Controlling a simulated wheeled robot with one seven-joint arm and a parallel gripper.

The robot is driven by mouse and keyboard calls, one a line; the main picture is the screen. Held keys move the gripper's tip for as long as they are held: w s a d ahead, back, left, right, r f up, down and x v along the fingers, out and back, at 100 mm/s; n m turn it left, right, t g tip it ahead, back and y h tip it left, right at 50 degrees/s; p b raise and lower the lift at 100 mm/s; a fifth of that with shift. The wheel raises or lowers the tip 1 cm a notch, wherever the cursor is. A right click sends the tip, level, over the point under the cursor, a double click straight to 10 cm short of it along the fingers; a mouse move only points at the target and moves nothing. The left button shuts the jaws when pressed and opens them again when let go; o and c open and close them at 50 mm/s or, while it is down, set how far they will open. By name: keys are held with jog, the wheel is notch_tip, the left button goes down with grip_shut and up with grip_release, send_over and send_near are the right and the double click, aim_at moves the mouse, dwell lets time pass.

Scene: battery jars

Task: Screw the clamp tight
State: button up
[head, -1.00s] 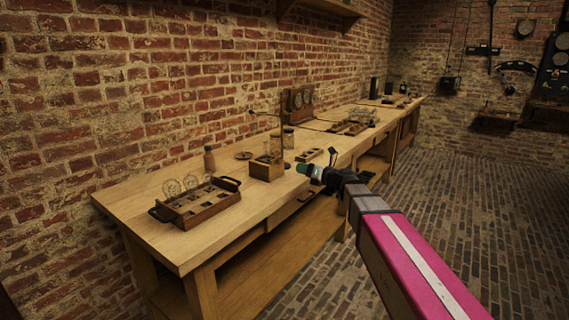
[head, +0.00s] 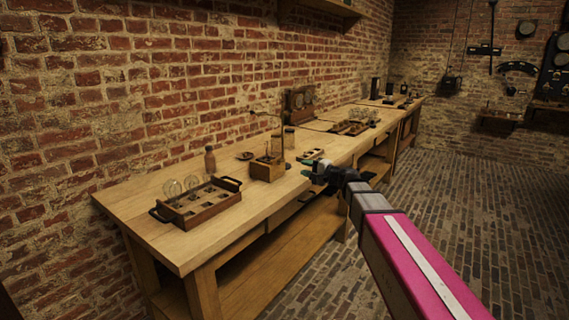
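My gripper (head: 308,168) is over the front edge of the workbench (head: 150,192), at the right of a small wooden box (head: 267,170). Its teal-tipped fingers look spread apart, with nothing visible between them. A thin brass stand (head: 281,140) with a bent arm rises by the box. Small dark fittings (head: 268,154) show on top of the box. The clamp itself is too small to make out in this view. The gripper is apart from the box and the stand.
A handled wooden tray (head: 205,207) with glass bulbs stands at the bench's near end. A bottle (head: 210,160), a small dark dish (head: 245,155) and a jar (head: 289,138) stand farther back. The near left benchtop is bare. A brick wall (head: 130,90) backs the bench.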

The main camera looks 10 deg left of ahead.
aim_at(280, 162)
jog(key=w+a, duration=0.1)
jog(key=a, duration=0.2)
jog(key=w+a+n, duration=0.1)
jog(key=a, duration=0.2)
jog(key=w+a+n, duration=0.1)
jog(key=w+a, duration=0.1)
jog(key=a, duration=0.2)
jog(key=shift+w, duration=0.1)
grip_shut()
